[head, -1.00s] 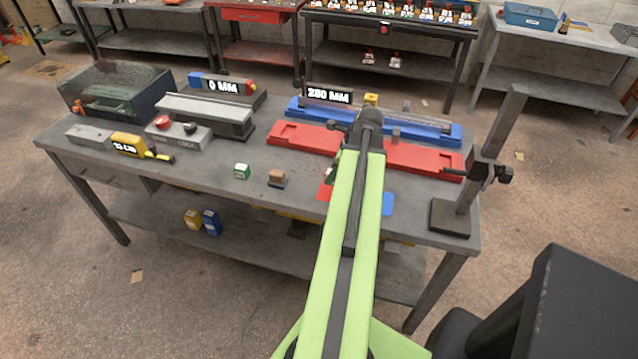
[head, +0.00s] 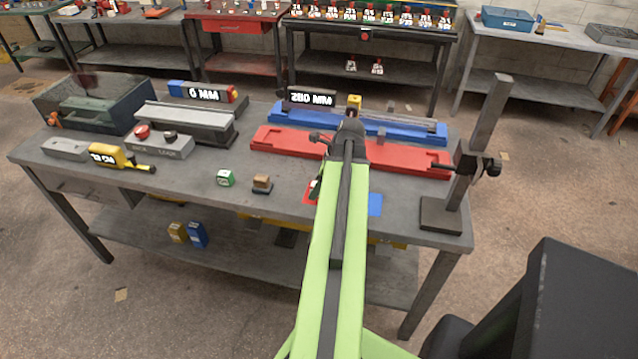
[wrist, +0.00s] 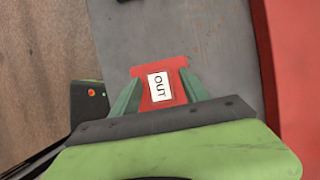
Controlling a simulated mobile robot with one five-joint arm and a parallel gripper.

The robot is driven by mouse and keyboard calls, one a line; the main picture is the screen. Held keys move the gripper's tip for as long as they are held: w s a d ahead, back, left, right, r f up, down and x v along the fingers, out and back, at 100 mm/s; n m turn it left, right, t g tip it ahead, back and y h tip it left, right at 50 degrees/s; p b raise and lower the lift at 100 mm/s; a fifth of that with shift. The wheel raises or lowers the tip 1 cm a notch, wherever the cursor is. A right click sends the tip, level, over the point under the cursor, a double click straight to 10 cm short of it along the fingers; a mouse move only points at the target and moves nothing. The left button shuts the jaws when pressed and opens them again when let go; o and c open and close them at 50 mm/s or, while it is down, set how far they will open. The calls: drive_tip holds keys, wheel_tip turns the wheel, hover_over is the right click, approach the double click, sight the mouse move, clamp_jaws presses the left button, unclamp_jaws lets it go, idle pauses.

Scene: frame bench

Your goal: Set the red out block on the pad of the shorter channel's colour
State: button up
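The red out block (wrist: 160,88) shows in the wrist view, label up, between the two green fingers of my gripper (wrist: 160,84). The fingers meet its sides. A wider red pad (wrist: 160,67) shows just past the block, which is over it; whether they touch is unclear. In the head view my gripper (head: 316,187) is low at the red pad (head: 309,193), and my arm hides most of the block. A blue pad (head: 375,204) is right of my arm. The red channel (head: 410,162) lies in front of the blue channel (head: 410,132); my arm covers part of the red one.
A green block (head: 226,178) and a brown block (head: 262,184) stand left of the red pad. A stand (head: 440,213) with an upright post is at the bench's right end.

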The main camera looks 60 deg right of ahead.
drive_tip(key=shift+s+r+p, duration=0.1)
drive_tip(key=shift+r+p, duration=0.4)
drive_tip(key=p+v, duration=1)
drive_tip(key=v, duration=0.1)
drive_tip(key=shift+d+r, duration=0.1)
drive_tip(key=shift+r, duration=0.05)
